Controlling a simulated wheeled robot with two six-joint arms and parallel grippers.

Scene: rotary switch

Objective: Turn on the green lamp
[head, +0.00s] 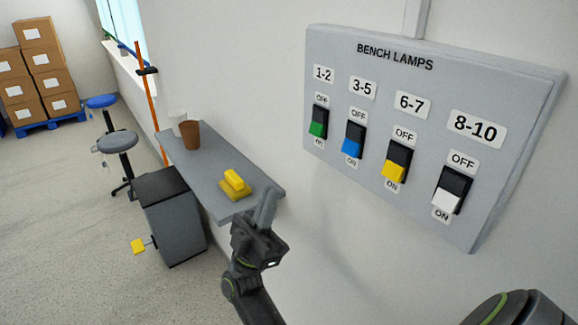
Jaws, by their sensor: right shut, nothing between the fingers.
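A grey wall panel (420,75) titled "BENCH LAMPS" carries a row of black switches with coloured lower parts, OFF marked above and ON below each. The green switch (317,129) is at the far left under the label 1-2. To its right are the blue switch (353,147), the yellow switch (394,171) and the white switch (447,200). All sit alike; I cannot tell which setting they are in. No green lamp shows. My right gripper (267,207) is shut and empty, below and left of the panel, clear of the switches. My left gripper is out of view.
A grey wall shelf (215,170) lies behind my right gripper, bearing a yellow block-like thing (235,186), a brown cup (190,134) and a white cup (177,121). Stools and stacked boxes (38,75) are farther left. The space before the panel is clear.

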